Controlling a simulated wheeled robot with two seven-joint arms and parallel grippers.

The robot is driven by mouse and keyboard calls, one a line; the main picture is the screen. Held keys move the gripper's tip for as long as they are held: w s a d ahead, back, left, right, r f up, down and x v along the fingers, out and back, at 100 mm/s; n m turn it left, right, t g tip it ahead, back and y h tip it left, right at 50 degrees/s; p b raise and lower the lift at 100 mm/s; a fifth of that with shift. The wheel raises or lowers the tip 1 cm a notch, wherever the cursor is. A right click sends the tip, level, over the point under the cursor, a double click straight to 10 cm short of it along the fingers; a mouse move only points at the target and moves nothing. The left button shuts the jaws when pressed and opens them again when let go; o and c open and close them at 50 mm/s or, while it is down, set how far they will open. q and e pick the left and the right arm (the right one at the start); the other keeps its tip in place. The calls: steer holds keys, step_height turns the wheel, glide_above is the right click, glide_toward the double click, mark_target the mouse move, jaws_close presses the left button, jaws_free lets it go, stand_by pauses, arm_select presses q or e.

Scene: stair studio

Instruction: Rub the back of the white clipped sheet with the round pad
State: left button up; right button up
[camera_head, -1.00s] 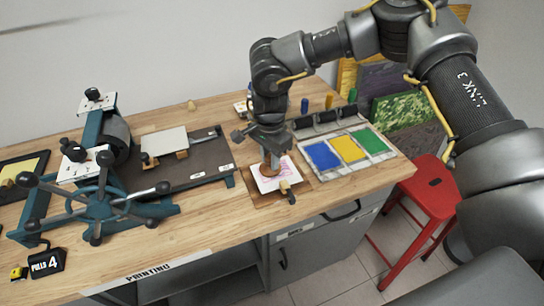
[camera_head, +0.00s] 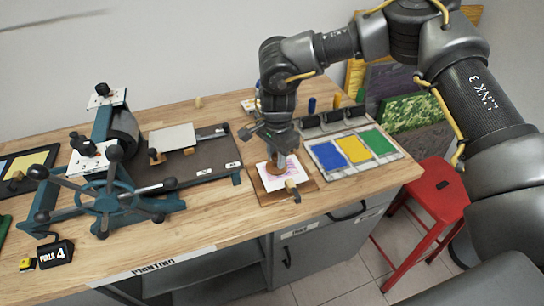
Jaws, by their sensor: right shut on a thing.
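My right gripper (camera_head: 278,155) points down over the sheet and is shut on the round pad (camera_head: 276,168), a brown disc. The pad is at the sheet, mostly hidden by the gripper; I cannot tell for sure whether it touches. My left gripper is not in view.
A teal press with a spoked wheel (camera_head: 108,199) stands left. A tray (camera_head: 328,169) with blue, yellow and green ink slabs lies right of the sheet. A red stool (camera_head: 438,188) stands by the table.

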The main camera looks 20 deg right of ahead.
steer(key=shift+d, duration=0.15)
steer(key=shift+d, duration=0.95)
steer(key=shift+d, duration=0.1)
steer(key=shift+w+d, duration=0.1)
steer(key=shift+d, duration=0.75)
steer(key=shift+s+p, duration=0.35)
steer(key=shift+s, duration=0.3)
steer(key=shift+a, duration=1.05)
